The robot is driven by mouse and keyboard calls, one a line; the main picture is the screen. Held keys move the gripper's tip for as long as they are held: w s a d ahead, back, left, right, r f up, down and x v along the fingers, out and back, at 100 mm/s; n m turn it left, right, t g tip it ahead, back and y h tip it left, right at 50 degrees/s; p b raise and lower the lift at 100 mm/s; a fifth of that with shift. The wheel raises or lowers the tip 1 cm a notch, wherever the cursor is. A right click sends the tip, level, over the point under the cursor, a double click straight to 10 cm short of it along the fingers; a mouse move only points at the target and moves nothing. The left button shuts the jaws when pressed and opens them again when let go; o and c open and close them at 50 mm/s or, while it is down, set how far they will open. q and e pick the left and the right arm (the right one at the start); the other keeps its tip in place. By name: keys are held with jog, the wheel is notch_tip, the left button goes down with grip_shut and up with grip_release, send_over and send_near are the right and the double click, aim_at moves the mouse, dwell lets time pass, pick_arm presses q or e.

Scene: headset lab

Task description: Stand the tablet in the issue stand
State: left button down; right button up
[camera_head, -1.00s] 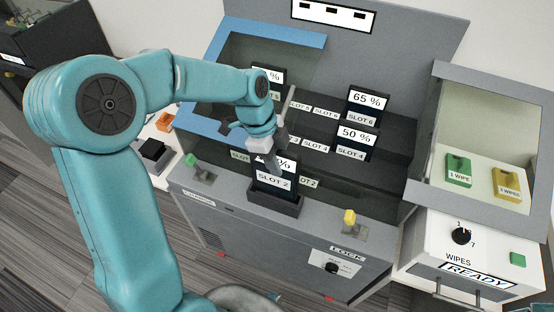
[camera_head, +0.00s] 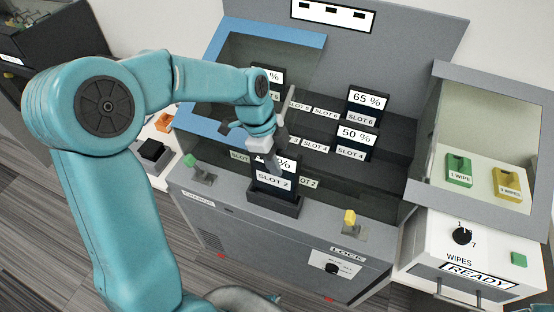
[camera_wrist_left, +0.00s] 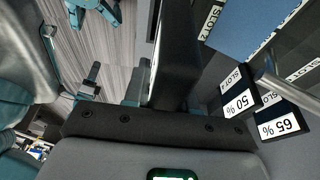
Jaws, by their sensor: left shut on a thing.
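The tablet (camera_head: 274,180), dark with a white "SLOT 2" label, stands nearly upright at the front of the grey cabinet. Its charge figure is partly covered by my gripper. My left gripper (camera_head: 266,150) is shut on its upper edge. The tablet's lower edge is at the dark issue stand (camera_head: 275,208), a shallow holder on the cabinet's front ledge; I cannot tell whether it rests on the bottom. In the left wrist view a dark upright shape fills the middle, and I cannot tell tablet from finger there. My right gripper is not in view.
Behind stand tablets marked 50 % (camera_head: 355,140) and 65 % (camera_head: 367,105) in dark tiered slots. A blue-framed clear panel (camera_head: 270,40) is beside my arm. A green lever (camera_head: 190,160) and a yellow lever (camera_head: 349,217) flank the stand. A wipes box (camera_head: 460,245) is at right.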

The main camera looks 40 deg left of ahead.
pick_arm(q)
jog(key=shift+f+b, duration=2.95)
jog(key=shift+f, duration=0.4)
jog(key=c, duration=0.8)
grip_release()
jog(key=shift+c, duration=0.2)
jog(key=p+v, duration=0.1)
jog(key=v, duration=1.5)
jog(key=shift+r+p, duration=0.2)
jog(key=shift+p, duration=0.1)
jog(key=shift+s, duration=0.1)
